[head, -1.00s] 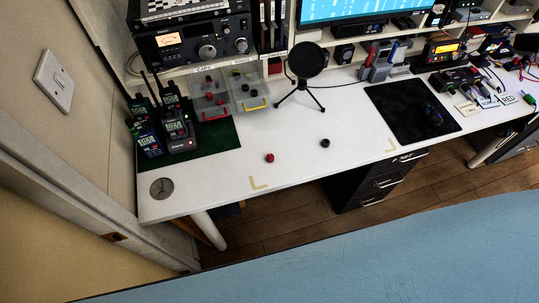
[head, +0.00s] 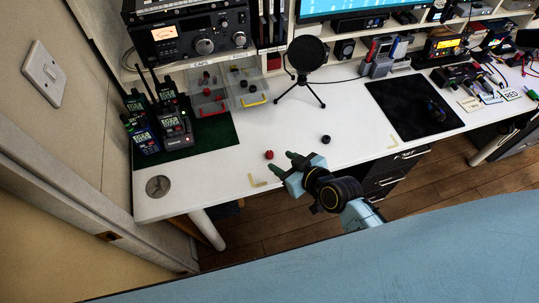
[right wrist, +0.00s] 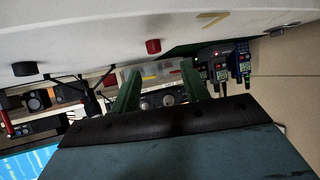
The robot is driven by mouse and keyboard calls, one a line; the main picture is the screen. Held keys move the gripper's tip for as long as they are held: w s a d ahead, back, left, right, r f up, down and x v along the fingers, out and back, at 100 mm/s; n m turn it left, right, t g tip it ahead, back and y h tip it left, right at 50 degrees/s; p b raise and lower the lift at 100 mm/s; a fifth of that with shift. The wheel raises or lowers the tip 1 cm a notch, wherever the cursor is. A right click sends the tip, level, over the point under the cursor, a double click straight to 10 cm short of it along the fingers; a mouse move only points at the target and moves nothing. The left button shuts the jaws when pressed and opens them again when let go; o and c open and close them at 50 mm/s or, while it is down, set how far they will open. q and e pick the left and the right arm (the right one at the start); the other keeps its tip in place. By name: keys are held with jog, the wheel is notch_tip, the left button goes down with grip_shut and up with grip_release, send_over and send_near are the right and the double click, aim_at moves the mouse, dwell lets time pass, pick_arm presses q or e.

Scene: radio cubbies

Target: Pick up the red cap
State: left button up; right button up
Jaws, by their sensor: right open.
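The red cap (head: 269,155) sits on the white desk near its front edge, close to a tape corner mark. In the right wrist view the red cap (right wrist: 153,46) shows upside down on the desk, beyond the fingers. My right gripper (head: 283,163) is open and empty at the desk's front edge. It is to the right of the red cap and slightly nearer me, apart from it. Its two green fingers also show spread in the right wrist view (right wrist: 160,88). My left gripper is not in view.
A black cap (head: 326,140) lies on the desk right of the red one. A microphone on a tripod (head: 305,58), clear bins of caps (head: 240,90) and handheld radios (head: 160,125) stand behind. The desk (head: 215,175) around the red cap is clear.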

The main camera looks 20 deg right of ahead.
aim_at(270, 153)
jog(key=shift+x, duration=0.8)
jog(key=x, duration=0.1)
jog(key=b+x, duration=0.1)
jog(key=x, duration=0.2)
jog(key=shift+w+d+f+b, duration=0.15)
jog(key=shift+d+f+b, duration=0.1)
jog(key=shift+d+b, duration=0.1)
jog(key=shift+w+a+f, duration=0.2)
jog(key=shift+w+f, duration=0.05)
jog(key=shift+w, duration=0.15)
grip_shut()
